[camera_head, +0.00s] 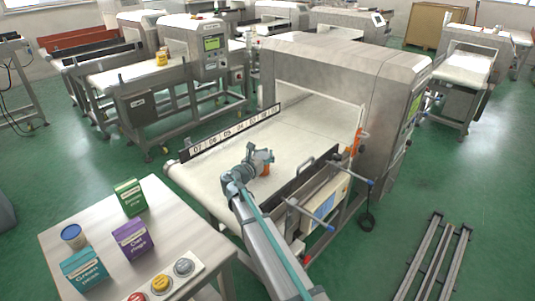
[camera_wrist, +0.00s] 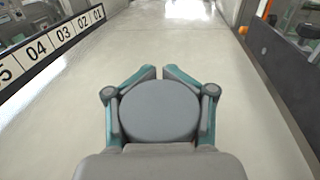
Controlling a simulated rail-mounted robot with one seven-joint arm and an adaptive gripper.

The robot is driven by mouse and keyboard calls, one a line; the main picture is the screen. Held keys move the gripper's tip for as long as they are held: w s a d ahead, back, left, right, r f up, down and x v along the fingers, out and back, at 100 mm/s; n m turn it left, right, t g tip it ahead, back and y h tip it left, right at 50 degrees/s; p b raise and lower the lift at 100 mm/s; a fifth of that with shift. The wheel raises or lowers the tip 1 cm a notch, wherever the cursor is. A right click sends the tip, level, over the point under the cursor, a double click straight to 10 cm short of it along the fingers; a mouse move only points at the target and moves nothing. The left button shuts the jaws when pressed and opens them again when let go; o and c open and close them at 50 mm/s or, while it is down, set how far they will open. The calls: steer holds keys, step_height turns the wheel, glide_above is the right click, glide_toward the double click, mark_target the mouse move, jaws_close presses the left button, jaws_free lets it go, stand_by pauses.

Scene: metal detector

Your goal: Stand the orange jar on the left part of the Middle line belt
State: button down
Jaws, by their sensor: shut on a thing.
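The orange jar (camera_head: 266,170) is in my gripper (camera_head: 263,158), over the wide pale belt (camera_head: 222,181) in front of the large metal detector. Most of its body is hidden by the fingers in the head view. In the wrist view its round grey lid (camera_wrist: 160,110) fills the space between the fingers of my gripper (camera_wrist: 161,73), which close around it. The jar looks upright. I cannot tell whether its base touches the belt.
A numbered strip (camera_head: 230,134) edges the belt's far side; a metal-framed bin (camera_head: 325,196) stands on the near side. The detector tunnel (camera_head: 320,103) opens behind. A side table (camera_head: 180,232) holds boxes, a blue jar (camera_head: 75,237) and buttons. The belt around the jar is clear.

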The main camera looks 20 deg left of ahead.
steer(key=shift+f, duration=0.2)
steer(key=shift+c, duration=2)
jaws_free()
steer(key=shift+r, duration=0.15)
steer(key=shift+s+r, duration=0.1)
steer(key=v, duration=1.1)
steer(key=shift+s+a+b, duration=0.1)
steer(key=shift+s+b, duration=0.25)
